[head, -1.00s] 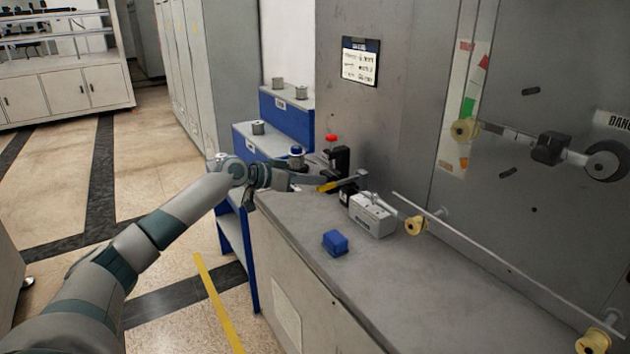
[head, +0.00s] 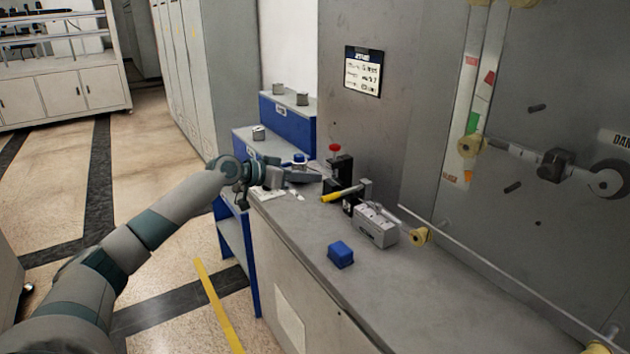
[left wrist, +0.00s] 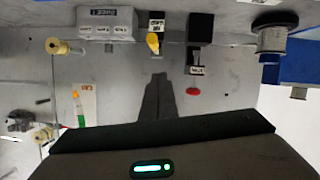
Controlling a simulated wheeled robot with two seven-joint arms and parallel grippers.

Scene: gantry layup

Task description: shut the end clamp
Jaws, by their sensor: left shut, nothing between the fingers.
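The end clamp (head: 348,206) appears to be the black fixture with a yellow-tipped lever on the grey bench, beside a taller black block with a red knob (head: 335,148). The yellow lever grip (head: 342,193) points left, toward my arm. It also shows in the left wrist view (left wrist: 153,43). I cannot tell whether the clamp is fully shut. My left gripper (head: 318,178) is shut and empty, just left of the black block and apart from the yellow grip. Its dark fingers (left wrist: 157,97) lie together in the left wrist view. My right gripper is out of view.
A grey-white box (head: 375,228) stands right of the clamp, and a blue block (head: 340,254) lies nearer on the bench. A blue stepped shelf (head: 288,118) with spools is behind my left gripper. A thin rod (head: 480,261) runs along the right wall. The bench front (head: 400,300) is clear.

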